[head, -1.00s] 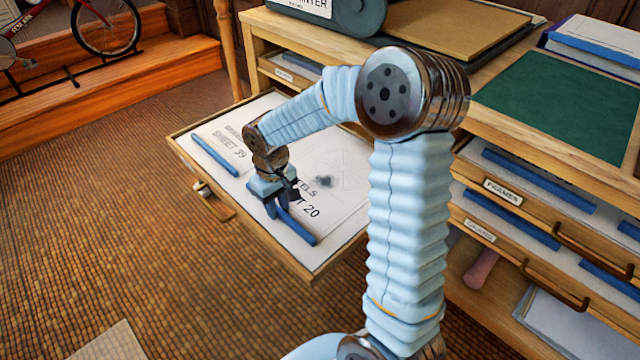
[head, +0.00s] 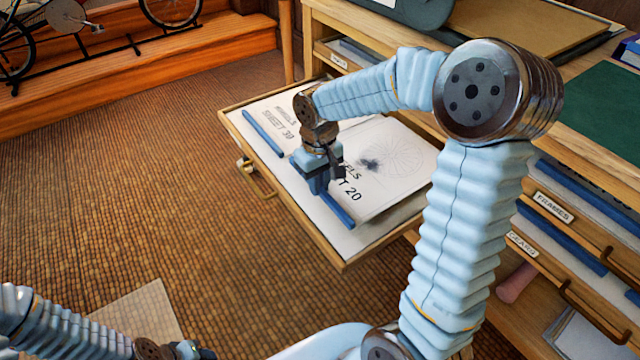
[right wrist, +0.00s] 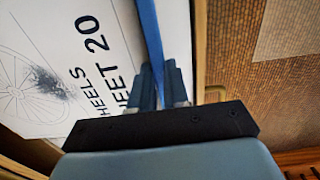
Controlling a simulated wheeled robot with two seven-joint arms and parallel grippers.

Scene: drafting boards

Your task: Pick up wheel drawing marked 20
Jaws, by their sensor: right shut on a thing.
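The wheel drawing (head: 400,160) lies in a pulled-out drawer; it is a white sheet with a spoked wheel, a dark smudge and "SHEET 20". In the right wrist view the drawing (right wrist: 60,50) shows its wheel and number. A blue strip (head: 340,211) runs along its near edge. My right gripper (head: 319,188) is shut on this strip, which stands between its fingers in the right wrist view (right wrist: 151,40). A shadow shows by the sheet's right edge; I cannot tell how far it is raised. My left gripper (head: 190,350) is partly in view at bottom left, its jaws unclear.
Another sheet with a blue strip (head: 262,134) lies left in the same drawer (head: 345,262). Drawers labelled "FRAMES" (head: 553,207) and "GEARS" (head: 523,244) are at right. A pale sheet (head: 135,318) lies on the floor. Open floor is left of the drawer.

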